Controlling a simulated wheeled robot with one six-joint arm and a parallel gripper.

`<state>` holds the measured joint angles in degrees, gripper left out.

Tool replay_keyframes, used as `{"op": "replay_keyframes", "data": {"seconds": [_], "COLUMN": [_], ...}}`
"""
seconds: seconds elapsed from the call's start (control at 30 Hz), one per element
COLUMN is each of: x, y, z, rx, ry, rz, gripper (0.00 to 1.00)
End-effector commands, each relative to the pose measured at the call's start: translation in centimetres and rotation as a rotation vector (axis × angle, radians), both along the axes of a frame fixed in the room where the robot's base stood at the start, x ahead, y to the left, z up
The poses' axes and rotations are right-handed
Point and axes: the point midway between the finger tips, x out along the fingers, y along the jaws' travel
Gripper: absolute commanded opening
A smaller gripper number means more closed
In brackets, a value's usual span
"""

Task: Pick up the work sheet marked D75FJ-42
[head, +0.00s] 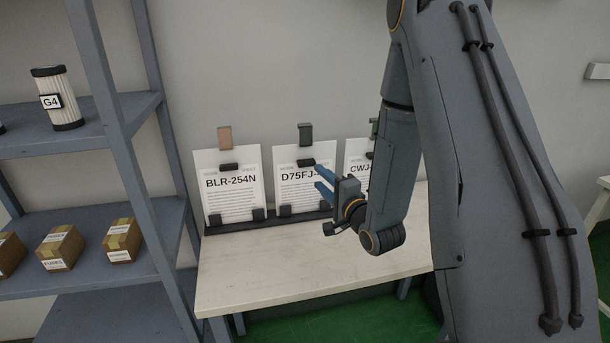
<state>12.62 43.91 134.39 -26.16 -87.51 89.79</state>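The work sheet marked D75FJ-4… (298,196) stands upright in the middle of a dark rack on the table; its last characters are hidden behind my gripper. A dark clip (306,163) sits at its top, with a dark green tab (305,134) above. My gripper (321,180) is in front of the sheet's right part, with its blue fingers pointing left toward it. The fingers appear apart with nothing between them. I cannot tell whether they touch the sheet.
Sheet BLR-254N (229,199) stands to the left, and sheet CWJ… (357,163) to the right, partly hidden by my arm. The pale table (270,280) is clear in front. A blue shelf (90,214) with boxes and a G4 filter (62,110) stands left.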

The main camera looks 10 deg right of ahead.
Motion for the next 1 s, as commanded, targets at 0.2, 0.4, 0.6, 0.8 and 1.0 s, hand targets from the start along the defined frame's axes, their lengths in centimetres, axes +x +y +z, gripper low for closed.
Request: {"op": "replay_keyframes", "data": {"seconds": [0.2, 0.4, 0.6, 0.8, 1.0], "x": [1.7, 3.7, 6.5, 7.6, 7.6], "y": [0.5, 0.9, 1.5, 1.7, 1.7], "z": [0.4, 0.4, 0.4, 0.3, 0.3], "rx": [0.022, 0.022, 0.02, 0.021, 0.021], "ry": [-0.015, -0.013, -0.015, -0.012, -0.012], "rz": [0.006, 0.004, 0.004, 0.003, 0.003], "gripper": [0.34, 0.34, 0.34, 0.34, 0.29]}}
